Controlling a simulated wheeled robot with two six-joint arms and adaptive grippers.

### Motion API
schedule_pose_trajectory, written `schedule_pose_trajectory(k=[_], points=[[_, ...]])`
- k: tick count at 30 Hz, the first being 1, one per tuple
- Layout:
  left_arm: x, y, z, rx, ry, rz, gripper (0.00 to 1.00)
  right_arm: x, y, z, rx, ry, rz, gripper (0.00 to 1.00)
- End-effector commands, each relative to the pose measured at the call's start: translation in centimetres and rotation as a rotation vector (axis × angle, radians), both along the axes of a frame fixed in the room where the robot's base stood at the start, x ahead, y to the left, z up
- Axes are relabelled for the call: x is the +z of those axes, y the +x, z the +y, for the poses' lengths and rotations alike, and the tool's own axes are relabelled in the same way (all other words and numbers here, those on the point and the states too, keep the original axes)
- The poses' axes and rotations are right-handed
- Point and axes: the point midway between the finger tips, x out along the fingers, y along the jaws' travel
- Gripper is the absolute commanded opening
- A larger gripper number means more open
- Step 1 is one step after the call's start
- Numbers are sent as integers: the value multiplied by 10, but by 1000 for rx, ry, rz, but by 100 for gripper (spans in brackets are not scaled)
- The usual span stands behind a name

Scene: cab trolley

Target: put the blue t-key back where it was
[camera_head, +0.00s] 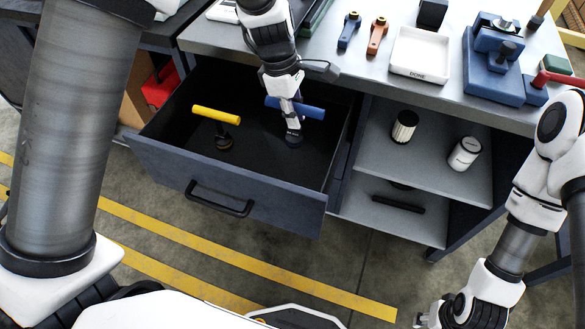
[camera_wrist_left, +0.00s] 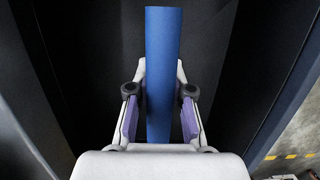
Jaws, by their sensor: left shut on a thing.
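The blue t-key (camera_head: 312,110) is over the inside of the open drawer, its handle bar lying across. My left gripper (camera_head: 290,105) reaches down into the drawer from above and is shut on the blue t-key. In the left wrist view the blue bar (camera_wrist_left: 162,60) runs lengthwise between the two purple-padded fingers. A dark round piece (camera_head: 293,138) shows just below the fingers; I cannot tell whether the key is seated in it. My right gripper (camera_head: 430,315) is low at the bottom right, away from the drawer, and its fingers are too small to read.
A yellow t-key (camera_head: 216,115) stands in a dark base at the drawer's left. The drawer front (camera_head: 230,188) juts out from the bench. Two small handled tools (camera_head: 349,30), a white tray (camera_head: 420,52) and a blue vise (camera_head: 495,65) sit on the bench top. Shelves (camera_head: 425,165) hold two cylinders.

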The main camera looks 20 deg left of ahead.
Motion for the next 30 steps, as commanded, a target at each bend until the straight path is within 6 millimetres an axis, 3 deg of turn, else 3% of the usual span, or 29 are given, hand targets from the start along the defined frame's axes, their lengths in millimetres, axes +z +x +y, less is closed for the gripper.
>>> schedule_pose_trajectory(k=[6,15,25,26,27,28,30], points=[[-46,-1,0,5,1,4,0,-5,0,0,1,0,-1,40],[-90,-1,0,1,2,3,0,-12,0,0,1,0,-1,40],[-93,0,0,2,2,1,0,-12,0,0,1,0,0,40],[-94,-1,0,2,2,1,23,-12,0,0,1,0,0,40],[-93,0,0,2,2,1,37,-12,0,0,1,0,0,40],[-93,0,0,2,2,1,46,-12,0,0,1,0,0,40],[-93,-1,0,1,2,1,46,-12,0,0,1,0,-1,40]])
